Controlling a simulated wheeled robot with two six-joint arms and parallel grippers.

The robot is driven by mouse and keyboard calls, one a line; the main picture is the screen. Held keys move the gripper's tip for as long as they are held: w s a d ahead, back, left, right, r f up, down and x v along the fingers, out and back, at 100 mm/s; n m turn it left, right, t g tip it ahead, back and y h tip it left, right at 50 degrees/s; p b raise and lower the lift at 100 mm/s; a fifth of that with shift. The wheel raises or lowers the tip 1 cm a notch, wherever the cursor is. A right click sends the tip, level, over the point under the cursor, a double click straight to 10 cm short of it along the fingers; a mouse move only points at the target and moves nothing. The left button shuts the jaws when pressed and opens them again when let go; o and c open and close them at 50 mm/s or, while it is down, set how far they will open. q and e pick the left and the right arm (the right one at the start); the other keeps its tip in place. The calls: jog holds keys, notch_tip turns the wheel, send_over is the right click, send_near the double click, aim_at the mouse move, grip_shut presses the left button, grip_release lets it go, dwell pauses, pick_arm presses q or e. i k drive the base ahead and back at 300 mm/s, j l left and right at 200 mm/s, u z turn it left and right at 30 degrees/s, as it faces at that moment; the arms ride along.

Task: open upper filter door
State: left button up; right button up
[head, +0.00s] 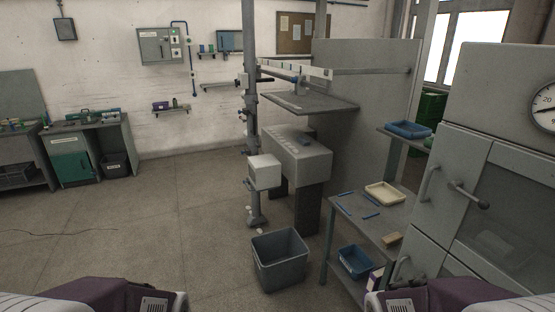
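A grey cabinet (480,95) with door panels stands at the right edge of the head view. An upper panel (456,152) carries a bar handle (430,183). A lever with a round knob (482,203) sticks out beside the seam to its right. A lower panel has another bar handle (401,270). The upper panels look shut, with thin seams. The cabinet's right side is cut off by the frame. Only purple and white parts of my two arms show at the bottom edge; neither gripper is in view.
A round gauge (544,107) sits high on the cabinet. Left of it stands a table (345,222) with a cream tray (385,194); a blue bin (355,262) is below. A grey waste bin (280,262) stands on the floor. The floor at left is clear.

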aim_at(456, 154)
jog(key=z, duration=1.45)
